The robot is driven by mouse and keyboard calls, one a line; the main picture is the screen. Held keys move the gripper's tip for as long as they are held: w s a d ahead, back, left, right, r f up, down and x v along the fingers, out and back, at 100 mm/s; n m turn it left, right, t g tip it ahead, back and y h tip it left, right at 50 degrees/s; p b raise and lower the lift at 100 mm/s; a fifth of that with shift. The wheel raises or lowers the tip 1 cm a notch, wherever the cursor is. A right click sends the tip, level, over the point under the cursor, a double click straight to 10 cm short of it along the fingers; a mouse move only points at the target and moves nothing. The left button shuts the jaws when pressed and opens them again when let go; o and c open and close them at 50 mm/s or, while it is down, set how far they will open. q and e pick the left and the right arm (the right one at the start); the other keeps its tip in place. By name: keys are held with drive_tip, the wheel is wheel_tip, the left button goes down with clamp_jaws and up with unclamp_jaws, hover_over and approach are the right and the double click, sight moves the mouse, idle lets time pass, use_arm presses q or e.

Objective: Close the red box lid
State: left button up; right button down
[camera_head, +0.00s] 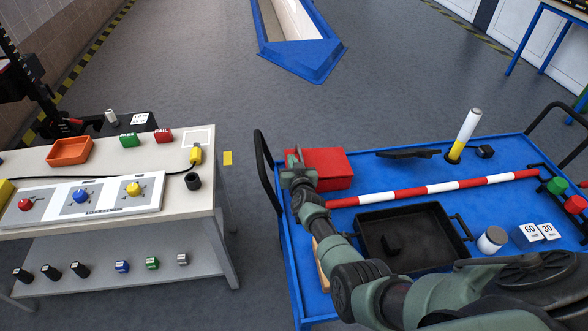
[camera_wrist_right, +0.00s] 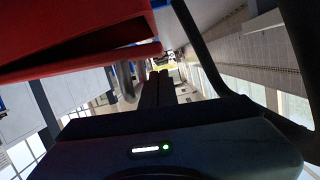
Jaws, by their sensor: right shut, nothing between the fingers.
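The red box (camera_head: 325,168) stands at the far left of the blue cart in the head view. Its top looks nearly flat there. In the right wrist view the red box (camera_wrist_right: 75,22) fills the upper left, and a dark gap shows between two red parts, so the lid looks not fully down; how far it is raised I cannot tell. My right gripper (camera_head: 295,158) is at the left side of the box, covering part of it. It is shut and empty; its dark fingers show in the wrist view (camera_wrist_right: 159,88). Whether it touches the box is unclear. My left gripper is out of view.
The blue cart (camera_head: 354,155) has black handles; one (camera_head: 264,165) rises close left of my gripper. A red-and-white bar (camera_head: 440,187) and a black tray (camera_head: 440,257) lie nearby. A workbench (camera_head: 110,172) stands left, with floor between.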

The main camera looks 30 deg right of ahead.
drive_tip(key=shift+a+f+b, duration=0.1)
drive_tip(key=shift+f+b, duration=0.35)
drive_tip(key=shift+f, duration=0.3)
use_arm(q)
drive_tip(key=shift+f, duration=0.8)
use_arm(e)
drive_tip(key=f, duration=0.1)
drive_tip(key=f+b, duration=0.1)
drive_tip(key=f+n, duration=0.1)
drive_tip(key=shift+w+a+h+b, duration=0.1)
drive_tip(key=shift+a+h+b, duration=0.2)
drive_tip(key=shift+b, duration=0.1)
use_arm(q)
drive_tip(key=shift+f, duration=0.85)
use_arm(e)
drive_tip(key=shift+r, duration=0.1)
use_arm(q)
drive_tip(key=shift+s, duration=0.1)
